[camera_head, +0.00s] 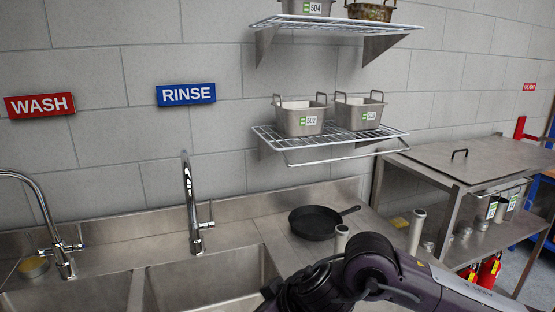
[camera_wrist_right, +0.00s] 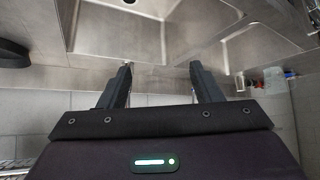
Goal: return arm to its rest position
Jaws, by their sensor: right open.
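My right arm (camera_head: 380,270) comes in at the lower right of the head view and bends over the front of the steel counter (camera_head: 285,240). Its gripper is not clearly visible in that view. In the right wrist view my right gripper (camera_wrist_right: 162,84) has its two black fingers spread apart with nothing between them. Sink basins (camera_wrist_right: 120,32) show beyond the fingers in that view. My left gripper is in neither view.
A black frying pan (camera_head: 315,223) lies on the counter behind my right arm. Two taps (camera_head: 192,205) stand at the sink (camera_head: 205,285). A wire shelf (camera_head: 330,140) with metal fryer tubs (camera_head: 300,118) hangs above. A steel table (camera_head: 460,175) stands right.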

